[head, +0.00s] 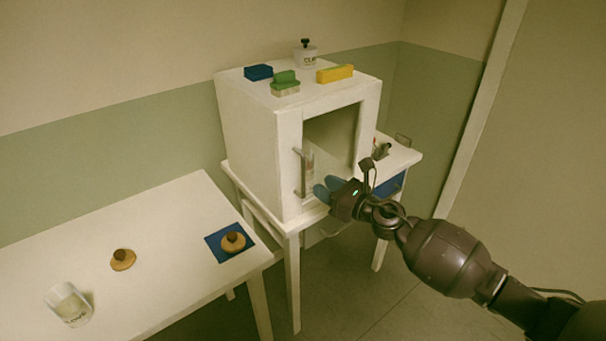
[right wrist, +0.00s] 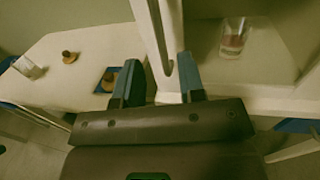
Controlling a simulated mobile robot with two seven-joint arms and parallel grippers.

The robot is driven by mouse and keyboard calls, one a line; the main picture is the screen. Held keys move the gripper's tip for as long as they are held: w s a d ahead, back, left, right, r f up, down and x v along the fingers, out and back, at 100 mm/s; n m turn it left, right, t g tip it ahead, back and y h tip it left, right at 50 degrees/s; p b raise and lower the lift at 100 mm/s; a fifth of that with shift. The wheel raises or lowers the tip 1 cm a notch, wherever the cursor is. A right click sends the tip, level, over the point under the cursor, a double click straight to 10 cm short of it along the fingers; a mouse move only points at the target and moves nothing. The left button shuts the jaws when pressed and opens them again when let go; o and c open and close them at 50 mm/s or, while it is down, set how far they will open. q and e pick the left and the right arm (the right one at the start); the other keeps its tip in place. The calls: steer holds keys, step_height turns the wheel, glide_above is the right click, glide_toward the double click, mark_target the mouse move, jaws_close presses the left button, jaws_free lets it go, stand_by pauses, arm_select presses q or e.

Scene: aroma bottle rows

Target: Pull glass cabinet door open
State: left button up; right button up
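The white cabinet (head: 250,130) stands on a small table, with a dark front opening framed in white. Its door looks closed; the glass is hard to make out. A vertical grey handle (head: 301,172) is at the front's left side. In the right wrist view the handle (right wrist: 157,40) runs down toward the gap between my fingers. My right gripper (head: 328,188) is at the handle's lower end, to its right. In the right wrist view its blue fingers (right wrist: 158,78) are spread apart; contact with the handle cannot be told. My left gripper is not in view.
A glass cup (right wrist: 235,38) stands inside the cabinet. Blue, green and yellow blocks and a labelled jar (head: 306,55) are on top. Floor in front is clear.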

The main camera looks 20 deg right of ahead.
glide_above(303, 194)
steer(key=shift+w+d, duration=0.15)
steer(key=shift+w, duration=0.15)
steer(key=shift+c, duration=0.3)
jaws_close()
